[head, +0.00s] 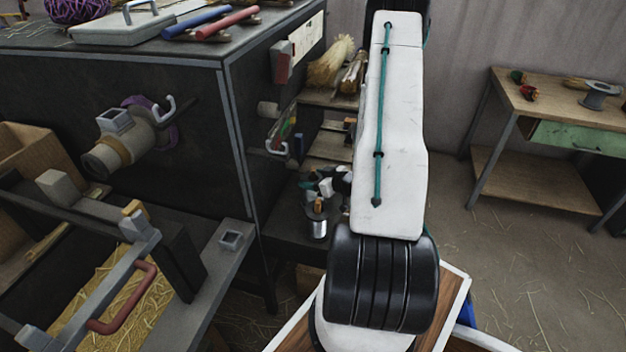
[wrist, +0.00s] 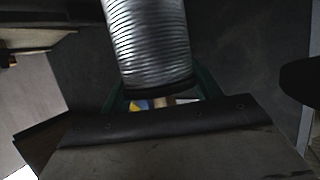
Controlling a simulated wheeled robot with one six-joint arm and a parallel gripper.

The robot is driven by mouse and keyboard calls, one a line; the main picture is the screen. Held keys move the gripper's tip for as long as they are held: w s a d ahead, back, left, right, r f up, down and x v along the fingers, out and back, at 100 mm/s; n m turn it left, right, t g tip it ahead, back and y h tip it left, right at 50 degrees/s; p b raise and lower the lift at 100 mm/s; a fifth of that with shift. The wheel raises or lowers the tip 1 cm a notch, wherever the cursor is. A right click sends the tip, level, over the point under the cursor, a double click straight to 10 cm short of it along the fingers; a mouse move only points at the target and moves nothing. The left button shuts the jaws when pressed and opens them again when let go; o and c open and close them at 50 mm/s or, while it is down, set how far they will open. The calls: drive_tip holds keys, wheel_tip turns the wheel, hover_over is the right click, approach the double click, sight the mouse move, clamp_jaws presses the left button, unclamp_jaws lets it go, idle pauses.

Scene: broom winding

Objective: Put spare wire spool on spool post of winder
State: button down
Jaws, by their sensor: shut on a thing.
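The spare wire spool (head: 318,228), wound with silver wire, hangs upright below my gripper (head: 326,188) in the head view, with an orange-brown end on top. In the wrist view the ribbed silver spool (wrist: 148,40) sits between the green fingers of my gripper (wrist: 155,95), which is shut on it. The winder shows at the left of the head view, with a red crank handle (head: 128,300) and a grey crank arm (head: 140,240). I cannot tell for sure which part is its spool post. The spool is apart from the winder.
A dark cabinet (head: 110,85) stands at the left, with a clamp-like fitting (head: 122,145) on its front. A shelf (head: 330,98) with straw bundles is behind my arm. A wooden table (head: 560,100) stands at the right. The floor (head: 530,270) there is clear except for straw.

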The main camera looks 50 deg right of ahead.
drive_tip(key=shift+f, duration=0.1)
drive_tip(key=shift+c, duration=1.3)
unclamp_jaws()
drive_tip(key=v, duration=1.2)
